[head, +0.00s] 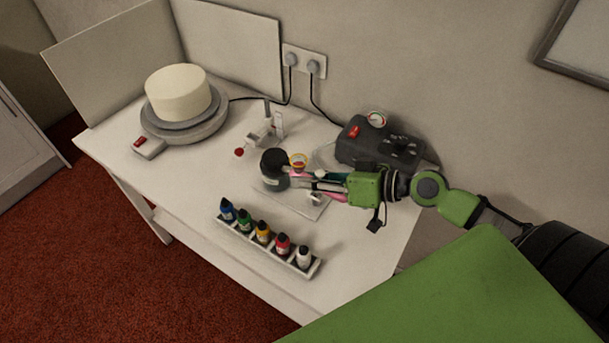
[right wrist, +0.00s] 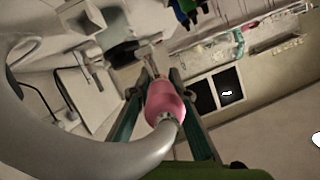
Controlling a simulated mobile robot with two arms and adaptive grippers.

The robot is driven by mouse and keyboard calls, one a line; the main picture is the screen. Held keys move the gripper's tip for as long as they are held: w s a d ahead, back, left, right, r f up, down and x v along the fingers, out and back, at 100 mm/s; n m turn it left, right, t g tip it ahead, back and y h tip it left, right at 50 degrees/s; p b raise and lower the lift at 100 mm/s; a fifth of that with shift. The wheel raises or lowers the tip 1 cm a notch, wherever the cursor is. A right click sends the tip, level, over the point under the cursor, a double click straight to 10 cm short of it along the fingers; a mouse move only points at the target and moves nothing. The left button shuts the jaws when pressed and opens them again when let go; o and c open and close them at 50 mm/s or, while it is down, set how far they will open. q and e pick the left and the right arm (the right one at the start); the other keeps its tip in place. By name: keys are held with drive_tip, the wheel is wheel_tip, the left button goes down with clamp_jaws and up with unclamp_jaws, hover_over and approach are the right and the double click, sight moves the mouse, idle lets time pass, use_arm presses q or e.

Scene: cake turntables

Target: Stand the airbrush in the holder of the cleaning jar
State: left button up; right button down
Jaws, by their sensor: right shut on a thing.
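My right gripper (head: 312,180) reaches in from the right over the table, just right of the cleaning jar. It is shut on the airbrush, whose pink part (head: 331,197) shows below the fingers. In the right wrist view the airbrush (right wrist: 164,101) sits between the two teal fingers (right wrist: 161,80), with a thick grey hose curving from its near end. The cleaning jar (head: 271,181) has a dark rounded top (head: 274,160) and stands on the table. My left gripper is not in view.
A white rack (head: 285,261) of several colour bottles stands in front. A dark compressor (head: 370,150) stands behind my right gripper. A cake (head: 178,92) on a grey turntable (head: 206,127) is at the left. A small stand (head: 262,130) is behind the jar. The table's left front is clear.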

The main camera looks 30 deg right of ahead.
drive_tip(key=shift+w+d+f+b, duration=0.25)
drive_tip(key=shift+d+f+b, duration=0.2)
drive_tip(key=shift+d+b, duration=0.15)
drive_tip(key=w+f+b, duration=0.1)
drive_tip(key=w+d+f+b, duration=0.1)
drive_tip(key=w+b, duration=0.1)
drive_tip(key=shift+w+d, duration=0.1)
drive_tip(key=shift+d, duration=0.1)
use_arm(q)
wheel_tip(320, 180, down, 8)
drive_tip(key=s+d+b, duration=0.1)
drive_tip(key=b, duration=0.2)
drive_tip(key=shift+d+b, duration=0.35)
use_arm(e)
drive_tip(key=f, duration=0.2)
drive_tip(key=w+f, duration=0.1)
drive_tip(key=shift+d+f, duration=0.1)
drive_tip(key=shift+d, duration=0.2)
use_arm(q)
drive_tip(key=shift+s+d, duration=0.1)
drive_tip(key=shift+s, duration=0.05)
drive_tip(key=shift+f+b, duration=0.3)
drive_tip(key=shift+b, duration=0.1)
use_arm(e)
drive_tip(key=shift+f, duration=0.4)
